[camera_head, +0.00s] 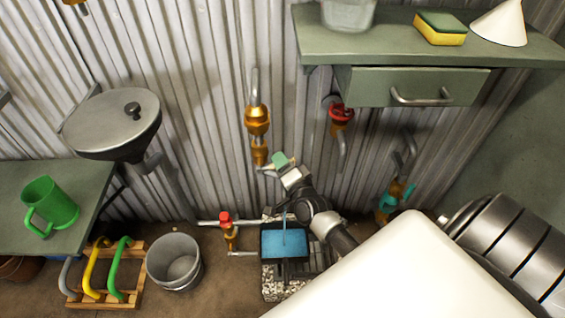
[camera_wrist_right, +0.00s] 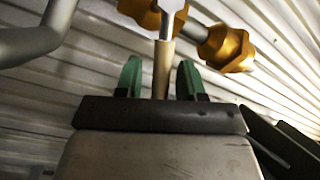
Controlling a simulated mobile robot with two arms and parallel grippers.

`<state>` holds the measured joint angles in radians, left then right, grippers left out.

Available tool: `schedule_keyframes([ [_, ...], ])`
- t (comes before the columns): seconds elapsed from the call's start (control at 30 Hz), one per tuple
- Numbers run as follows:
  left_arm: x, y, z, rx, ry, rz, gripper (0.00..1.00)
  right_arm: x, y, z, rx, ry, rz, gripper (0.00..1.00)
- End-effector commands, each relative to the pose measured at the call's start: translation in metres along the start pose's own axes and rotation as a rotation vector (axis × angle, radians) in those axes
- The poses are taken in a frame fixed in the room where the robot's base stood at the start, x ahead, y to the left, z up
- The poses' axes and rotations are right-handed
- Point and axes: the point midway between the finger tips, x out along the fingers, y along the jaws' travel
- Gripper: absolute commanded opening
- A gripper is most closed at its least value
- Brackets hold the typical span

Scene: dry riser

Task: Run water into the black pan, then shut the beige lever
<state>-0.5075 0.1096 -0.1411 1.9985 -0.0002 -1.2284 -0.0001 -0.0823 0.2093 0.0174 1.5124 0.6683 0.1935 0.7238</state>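My right gripper (camera_head: 279,160), with green fingertips, is up by the brass tap (camera_head: 257,120) on the wall. In the right wrist view the beige lever (camera_wrist_right: 163,70) stands between the fingertips (camera_wrist_right: 160,80), with a gap on each side. My left gripper is not in view.
A red-handled valve (camera_head: 226,219) is left of the pan, and another red valve (camera_head: 341,112) is on the wall to the right. A grey bucket (camera_head: 174,262) and a rack of coloured handles (camera_head: 100,272) stand at lower left. A shelf with a drawer (camera_head: 420,85) overhangs at upper right.

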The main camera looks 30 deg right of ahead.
Motion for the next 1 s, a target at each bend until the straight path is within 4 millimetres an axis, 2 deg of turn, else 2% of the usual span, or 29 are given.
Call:
schedule_keyframes([
  [0.37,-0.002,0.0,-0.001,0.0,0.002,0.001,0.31,-0.005,-0.001,0.0,0.001,0.001,-0.001,0.43],
  [0.43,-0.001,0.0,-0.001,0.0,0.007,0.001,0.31,-0.014,0.0,0.0,0.001,0.0,0.001,0.43],
  [0.53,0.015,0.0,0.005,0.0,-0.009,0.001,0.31,-0.033,-0.001,-0.001,0.001,-0.001,0.003,0.43],
  [0.8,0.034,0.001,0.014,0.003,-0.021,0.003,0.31,-0.086,0.0,0.0,-0.001,-0.002,0.002,0.43],
  [1.0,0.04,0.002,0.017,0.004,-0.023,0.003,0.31,-0.105,0.0,0.0,-0.001,-0.001,0.0,0.43],
])
